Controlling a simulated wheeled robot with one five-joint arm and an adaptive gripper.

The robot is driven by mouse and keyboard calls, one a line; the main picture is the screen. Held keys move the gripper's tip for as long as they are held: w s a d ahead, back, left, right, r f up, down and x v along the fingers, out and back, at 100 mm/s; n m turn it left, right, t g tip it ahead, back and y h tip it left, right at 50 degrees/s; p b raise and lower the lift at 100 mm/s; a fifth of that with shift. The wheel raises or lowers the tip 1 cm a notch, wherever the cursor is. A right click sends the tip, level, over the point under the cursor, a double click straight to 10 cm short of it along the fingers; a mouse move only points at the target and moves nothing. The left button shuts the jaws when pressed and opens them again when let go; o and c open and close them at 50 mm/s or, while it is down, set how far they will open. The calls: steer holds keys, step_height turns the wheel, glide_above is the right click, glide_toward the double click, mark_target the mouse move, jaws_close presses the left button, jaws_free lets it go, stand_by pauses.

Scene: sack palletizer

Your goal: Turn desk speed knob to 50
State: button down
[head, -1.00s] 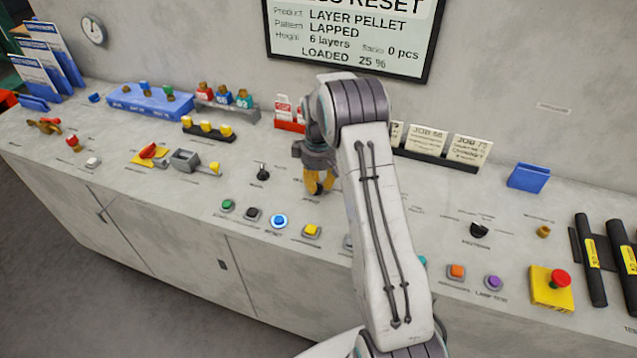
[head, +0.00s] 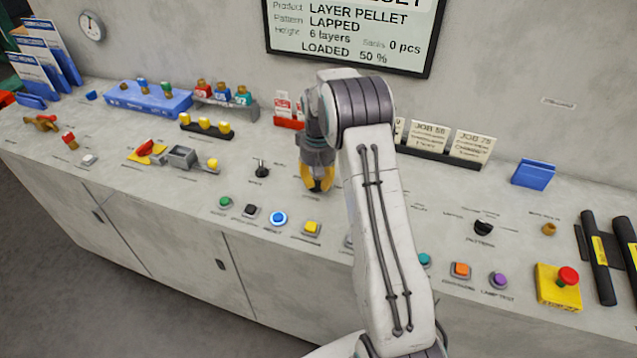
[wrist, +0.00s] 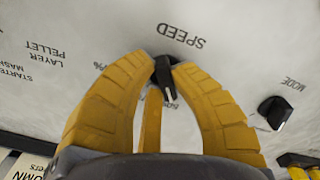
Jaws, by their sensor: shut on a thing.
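The black speed knob (wrist: 163,72) shows in the wrist view, below the printed word SPEED. My gripper (wrist: 163,62) has its yellow fingers closed on the knob from both sides. Part of the scale is hidden by the fingers; a percent mark shows at the left and a partly covered number at the right. In the head view my gripper (head: 318,187) points down at the desk (head: 385,215) and hides the knob. The wall display (head: 350,35) reads LOADED 50 %.
The black mode knob (head: 261,169) stands left of my gripper. Green (head: 225,202), blue (head: 278,219) and yellow (head: 312,228) buttons line the front. The pattern knob (head: 484,228) and red emergency button (head: 568,276) are at the right. Job cards (head: 428,136) stand behind.

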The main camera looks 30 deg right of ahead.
mark_target(318, 181)
steer(key=shift+m, duration=1.1)
steer(key=shift+a+b, duration=0.1)
steer(key=shift+b, duration=0.2)
steer(key=c, duration=1.1)
jaws_free()
steer(key=shift+o, duration=0.2)
step_height(318, 181, up, 12)
